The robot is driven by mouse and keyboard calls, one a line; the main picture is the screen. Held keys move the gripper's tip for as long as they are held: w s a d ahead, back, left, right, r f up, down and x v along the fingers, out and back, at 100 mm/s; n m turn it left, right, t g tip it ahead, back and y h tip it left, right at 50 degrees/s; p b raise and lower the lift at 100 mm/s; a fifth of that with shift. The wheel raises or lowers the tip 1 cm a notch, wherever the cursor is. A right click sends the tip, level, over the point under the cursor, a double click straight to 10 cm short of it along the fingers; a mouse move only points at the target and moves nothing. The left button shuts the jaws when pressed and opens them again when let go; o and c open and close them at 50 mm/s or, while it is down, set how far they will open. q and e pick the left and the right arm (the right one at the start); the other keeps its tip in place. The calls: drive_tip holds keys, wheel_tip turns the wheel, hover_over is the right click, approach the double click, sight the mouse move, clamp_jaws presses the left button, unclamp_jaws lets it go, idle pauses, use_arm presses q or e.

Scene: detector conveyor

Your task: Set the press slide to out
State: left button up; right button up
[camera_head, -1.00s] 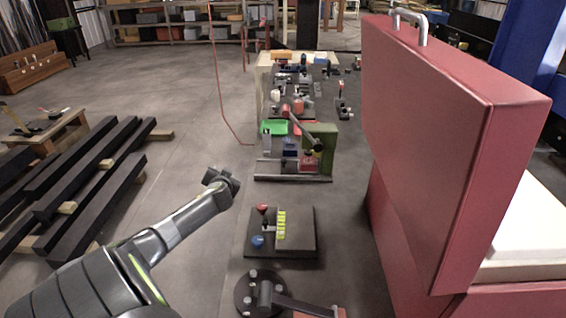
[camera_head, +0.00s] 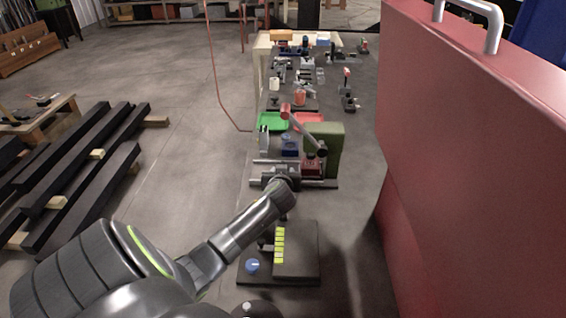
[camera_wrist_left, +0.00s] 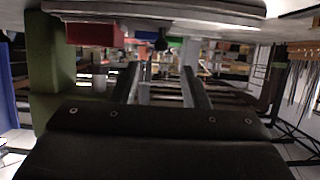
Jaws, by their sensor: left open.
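The press (camera_head: 322,150), a green upright with a red-knobbed lever (camera_head: 303,130), stands on a base with metal rails (camera_head: 282,163) in the head view. In the left wrist view my left gripper (camera_wrist_left: 160,82) is open; the red block (camera_wrist_left: 95,34) and green upright (camera_wrist_left: 55,75) show beyond. A pale metal part shows between the fingers; I cannot tell whether they touch it.
A dark panel with yellow-green buttons (camera_head: 279,245) and a blue knob (camera_head: 252,265) lies nearer, beneath my arm. A large red cabinet (camera_head: 470,150) blocks the right. Dark beams (camera_head: 85,180) lie left.

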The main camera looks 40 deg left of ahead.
use_arm(q)
drive_tip(key=b+x, duration=0.2)
drive_tip(key=x, duration=0.1)
drive_tip(key=shift+s+f+b, duration=0.1)
drive_tip(key=shift+f+b, duration=0.05)
drive_tip(key=shift+b, duration=0.2)
drive_tip(key=b+x, duration=0.2)
drive_tip(key=x, duration=0.1)
drive_tip(key=shift+w+a, duration=0.2)
drive_tip(key=shift+w, duration=0.1)
use_arm(e)
drive_tip(key=f, duration=0.2)
drive_tip(key=s+f, duration=0.1)
drive_tip(key=f, duration=0.2)
drive_tip(key=shift+f, duration=0.35)
drive_tip(key=shift+s, duration=0.1)
use_arm(q)
drive_tip(key=c, duration=0.5)
clamp_jaws()
use_arm(e)
drive_tip(key=shift+s+d, duration=0.15)
drive_tip(key=shift+d, duration=0.3)
